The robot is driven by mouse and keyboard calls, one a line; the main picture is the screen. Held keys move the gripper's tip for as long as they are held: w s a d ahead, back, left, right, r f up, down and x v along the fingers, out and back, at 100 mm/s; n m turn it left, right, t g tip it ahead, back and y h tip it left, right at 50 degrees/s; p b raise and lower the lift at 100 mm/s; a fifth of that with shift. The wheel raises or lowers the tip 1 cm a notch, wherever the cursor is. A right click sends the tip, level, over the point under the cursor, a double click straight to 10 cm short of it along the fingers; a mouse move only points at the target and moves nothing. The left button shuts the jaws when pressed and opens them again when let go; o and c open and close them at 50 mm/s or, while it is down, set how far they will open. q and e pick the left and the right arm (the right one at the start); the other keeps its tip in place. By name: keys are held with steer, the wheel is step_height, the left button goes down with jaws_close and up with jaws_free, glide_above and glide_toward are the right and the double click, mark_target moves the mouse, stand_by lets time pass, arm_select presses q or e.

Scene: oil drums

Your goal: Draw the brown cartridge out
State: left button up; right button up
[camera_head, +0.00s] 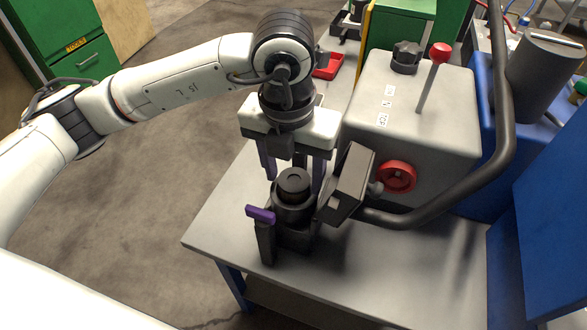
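The picture does not show whether the fingers touch the cylinder. It looks near black; no clearly brown cartridge shows, and I cannot tell whether this is the cartridge. A black upright with a purple top (260,214) stands at the holder's left. My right gripper is not in view.
A tilted dark box (347,184) stands close to the holder's right. Behind it is a grey machine (412,115) with a red knob (397,176) and a red-balled lever (440,53). A thick dark bar (500,130) curves at right. The bench's front right (400,270) is clear.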

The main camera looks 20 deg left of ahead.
mark_target(293, 180)
arm_select(q)
steer(key=c, duration=0.8)
steer(key=shift+r, duration=0.1)
steer(key=shift+r, duration=0.9)
steer(key=shift+r+p, duration=0.1)
steer(key=shift+p, duration=0.2)
steer(key=shift+r+p, duration=1.45)
steer(key=shift+r, duration=1.45)
